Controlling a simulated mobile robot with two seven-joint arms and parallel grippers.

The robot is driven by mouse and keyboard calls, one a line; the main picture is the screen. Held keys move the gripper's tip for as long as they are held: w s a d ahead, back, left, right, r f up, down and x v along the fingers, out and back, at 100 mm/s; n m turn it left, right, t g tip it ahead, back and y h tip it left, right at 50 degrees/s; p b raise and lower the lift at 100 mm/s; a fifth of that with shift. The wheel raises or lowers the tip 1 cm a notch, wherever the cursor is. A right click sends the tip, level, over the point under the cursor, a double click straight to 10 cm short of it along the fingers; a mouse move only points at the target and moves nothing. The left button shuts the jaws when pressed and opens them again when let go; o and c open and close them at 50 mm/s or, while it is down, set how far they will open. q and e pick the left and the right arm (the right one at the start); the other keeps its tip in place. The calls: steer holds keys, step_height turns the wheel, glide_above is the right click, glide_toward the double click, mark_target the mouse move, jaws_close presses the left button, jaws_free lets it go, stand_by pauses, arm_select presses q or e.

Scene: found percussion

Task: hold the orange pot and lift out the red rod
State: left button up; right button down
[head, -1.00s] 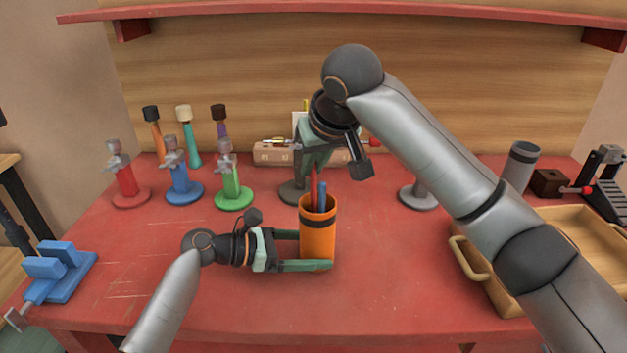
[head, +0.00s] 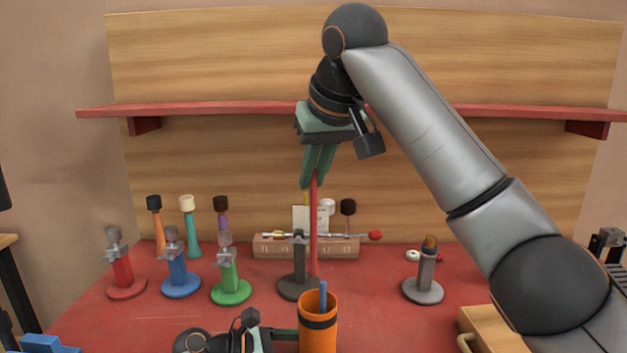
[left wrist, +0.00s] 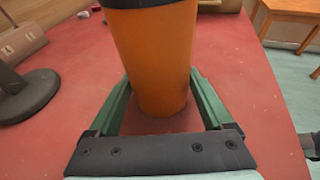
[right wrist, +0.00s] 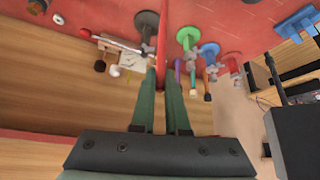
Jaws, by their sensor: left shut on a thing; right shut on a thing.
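The orange pot (head: 318,335) with a black band stands upright at the bottom of the head view, its base cut off there. My left gripper (left wrist: 160,90) is shut on the pot, one finger on each side, as the left wrist view shows. My right gripper (head: 311,183) is high above the table, shut on the upper end of the red rod (head: 313,235). The rod hangs near upright, its lower end just above the pot's rim. A blue rod (head: 323,296) stands in the pot.
Behind the pot, a dark stand (head: 298,287) and a pinkish block (head: 270,246) stand near the wooden back wall. Red, blue and green stands (head: 231,288) are at left. A grey stand (head: 423,288) and wooden tray (head: 488,330) are at right. A red shelf (head: 230,109) crosses behind.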

arm_select(q)
steer(key=o, duration=0.8)
steer(key=shift+c, duration=0.2)
steer(key=shift+a, duration=0.1)
